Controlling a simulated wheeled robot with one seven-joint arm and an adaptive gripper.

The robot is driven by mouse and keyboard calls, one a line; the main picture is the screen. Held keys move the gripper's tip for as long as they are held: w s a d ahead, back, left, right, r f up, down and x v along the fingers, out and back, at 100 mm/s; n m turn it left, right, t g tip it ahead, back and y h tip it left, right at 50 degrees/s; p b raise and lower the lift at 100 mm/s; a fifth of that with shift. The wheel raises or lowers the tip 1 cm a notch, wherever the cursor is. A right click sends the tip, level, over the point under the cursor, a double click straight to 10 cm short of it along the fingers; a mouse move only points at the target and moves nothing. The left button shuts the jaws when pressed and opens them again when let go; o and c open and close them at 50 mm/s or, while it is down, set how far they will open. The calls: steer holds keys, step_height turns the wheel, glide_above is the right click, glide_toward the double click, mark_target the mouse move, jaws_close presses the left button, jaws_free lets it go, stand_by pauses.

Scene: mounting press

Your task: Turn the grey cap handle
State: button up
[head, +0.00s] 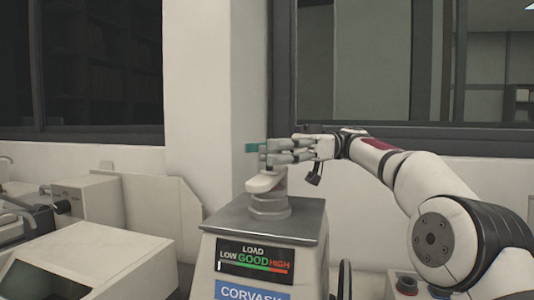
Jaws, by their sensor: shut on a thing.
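The grey cap handle (266,183) sits on the round grey cap (270,207) on top of the press (262,228). Its pale arm points left in the head view. My gripper (268,153) reaches in from the right, level and just above the handle's arm, and is shut on the handle. Its fingers hide the handle's upper part. A small teal piece (252,148) shows at the fingertips; I cannot tell what it belongs to. The load display (254,260) on the press front reads LOW, GOOD, HIGH, with a white mark at the low end.
A pale machine with a sloped dark window (45,282) stands at the lower left. A grey box (85,200) is behind it. A white pillar (210,100) and window frames are behind the press.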

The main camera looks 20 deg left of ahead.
steer(key=shift+w+r, duration=0.1)
steer(key=o, duration=1.2)
steer(key=shift+d, duration=0.1)
